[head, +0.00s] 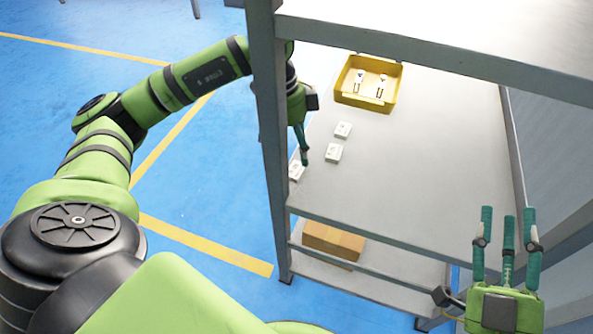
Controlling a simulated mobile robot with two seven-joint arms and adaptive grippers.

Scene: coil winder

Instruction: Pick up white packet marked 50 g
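Three small white packets lie on the grey shelf board: one packet (343,129) farther back, one packet (334,152) just in front of it, and one packet (296,171) at the left edge, partly hidden. Their print is too small to read, so I cannot tell which is marked 50 g. My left gripper (303,158) points down beside the left-edge packet, its teal fingertip close to it; whether they touch is unclear. The shelf post and the gripper's own body hide much of it. My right gripper (509,219) is open and empty, fingers spread, at the lower right.
A yellow bin (346,98) holding two small items stands at the back of the board. The upper shelf (430,38) overhangs at the right. A grey post (267,120) stands before my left wrist. A cardboard box (333,241) sits on the lower shelf. The board's middle is clear.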

